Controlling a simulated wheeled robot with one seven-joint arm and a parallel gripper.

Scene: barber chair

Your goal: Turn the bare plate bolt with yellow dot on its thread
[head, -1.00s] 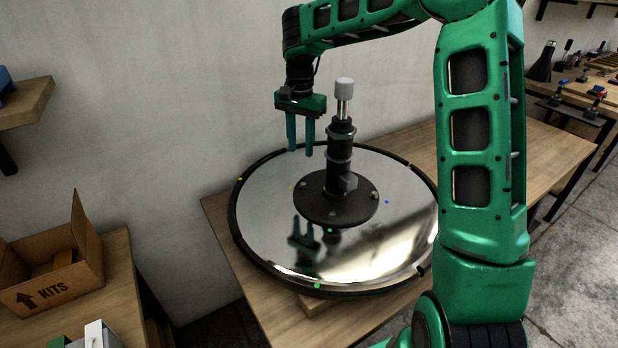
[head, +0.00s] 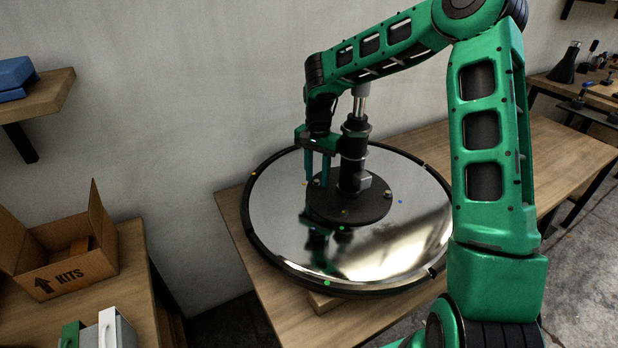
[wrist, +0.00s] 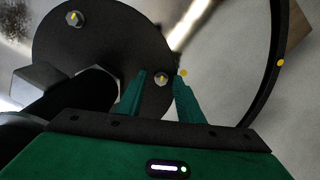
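The round black plate (head: 365,213) sits at the centre of the mirror-like disc and carries the column. In the wrist view, a small silver bolt (wrist: 161,80) with a yellow mark on its head sits near the plate's edge, and a yellow dot (wrist: 183,72) lies just beyond that edge beside it. My gripper (head: 317,182) points down at the left of the column, fingers open. In the wrist view, the bolt appears between the two fingertips, with gaps at its sides; the height gap is unclear. The fingers hide this bolt in the head view.
Another yellow-marked bolt (wrist: 75,18) is farther along the plate. The black column (head: 354,160) stands close beside my gripper, with a block-like fitting low on it. The disc has a raised black rim (head: 252,235); green and blue dots mark its surface. A wall stands behind.

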